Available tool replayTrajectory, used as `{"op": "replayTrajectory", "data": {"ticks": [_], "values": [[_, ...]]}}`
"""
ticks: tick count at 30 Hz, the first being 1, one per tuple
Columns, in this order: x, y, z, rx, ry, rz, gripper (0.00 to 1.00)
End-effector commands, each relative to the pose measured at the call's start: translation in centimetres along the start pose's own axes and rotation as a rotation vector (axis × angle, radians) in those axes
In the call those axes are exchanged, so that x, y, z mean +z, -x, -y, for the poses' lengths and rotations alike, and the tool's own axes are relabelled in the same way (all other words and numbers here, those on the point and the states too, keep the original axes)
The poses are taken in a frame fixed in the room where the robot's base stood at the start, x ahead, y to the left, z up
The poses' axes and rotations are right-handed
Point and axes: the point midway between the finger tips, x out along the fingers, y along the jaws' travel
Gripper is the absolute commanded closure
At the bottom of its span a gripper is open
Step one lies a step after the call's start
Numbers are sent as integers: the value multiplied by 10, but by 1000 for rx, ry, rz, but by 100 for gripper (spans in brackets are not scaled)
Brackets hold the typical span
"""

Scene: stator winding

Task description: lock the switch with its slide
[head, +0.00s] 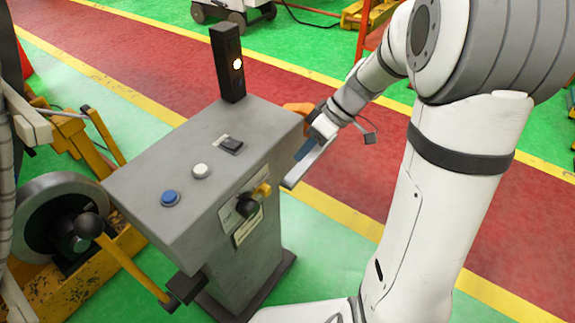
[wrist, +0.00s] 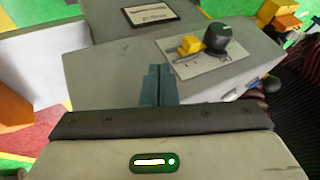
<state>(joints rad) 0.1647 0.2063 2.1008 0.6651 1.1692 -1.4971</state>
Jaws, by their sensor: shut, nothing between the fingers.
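The switch is a dark round knob (head: 246,207) on a pale plate on the front face of the grey cabinet. A yellow slide (head: 263,189) sits right beside it. In the wrist view the knob (wrist: 218,38) stands to the right of the yellow slide block (wrist: 191,44); I cannot tell whether they touch. My gripper (head: 289,182) is off the cabinet's right end, up and right of the slide. In the wrist view its dark fingers (wrist: 158,72) are together and empty, with tips short of the plate and left of the slide.
The cabinet top (head: 180,205) carries a blue button (head: 170,198), a white button (head: 201,171), a black rocker (head: 230,145) and a dark post (head: 228,65) with a lit lamp. A lever with a black ball (head: 88,225) is at left.

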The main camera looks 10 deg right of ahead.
Motion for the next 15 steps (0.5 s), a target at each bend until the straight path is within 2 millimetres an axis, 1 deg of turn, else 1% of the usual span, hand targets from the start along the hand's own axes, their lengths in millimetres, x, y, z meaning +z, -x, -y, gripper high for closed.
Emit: {"op": "replayTrajectory", "data": {"ticks": [1,3,6,10,15], "values": [[0,11,0,2,0,0,100],[0,22,0,1,1,-1,100],[0,32,0,-1,1,1,100],[0,38,0,0,2,2,100],[0,38,0,-1,2,2,100]]}}
